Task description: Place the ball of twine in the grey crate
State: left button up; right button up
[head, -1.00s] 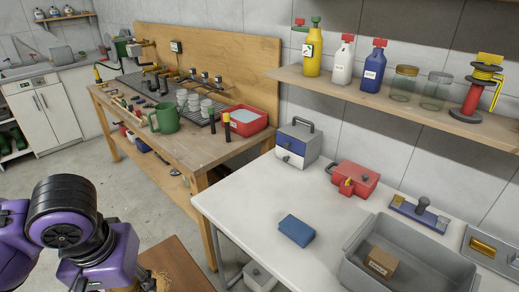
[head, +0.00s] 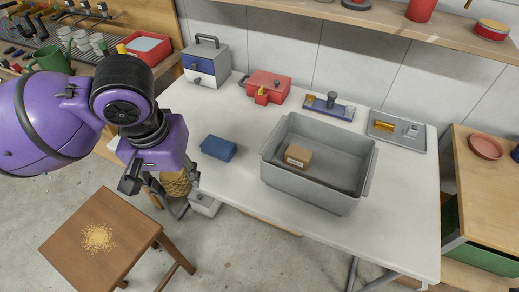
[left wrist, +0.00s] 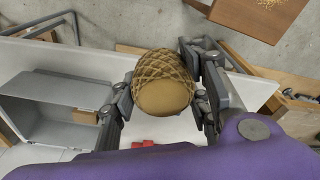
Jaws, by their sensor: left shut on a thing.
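The ball of twine (head: 176,182) is tan with a net-like criss-cross pattern. My left gripper (head: 165,194) is shut on it and holds it by the left edge of the white table (head: 235,184). In the left wrist view the ball (left wrist: 163,84) sits between the two fingers of the left gripper (left wrist: 165,100). The grey crate (head: 308,188) stands on the table, right of the gripper and apart from it. A small brown box (head: 298,155) lies inside it. The crate also shows at the left of the left wrist view (left wrist: 60,132). My right gripper is not in view.
A blue block (head: 218,148) lies on the table between the gripper and the crate. A toolbox (head: 206,62), a red case (head: 268,85) and a grey tray (head: 398,130) stand along the back. A wooden stool (head: 100,240) with tan crumbs is at lower left.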

aim_at(337, 177)
jog(key=l, duration=0.55)
jog(key=i+l+z, duration=0.1)
jog(key=l, duration=0.45)
jog(key=i+l, duration=0.1)
jog(key=l, duration=0.45)
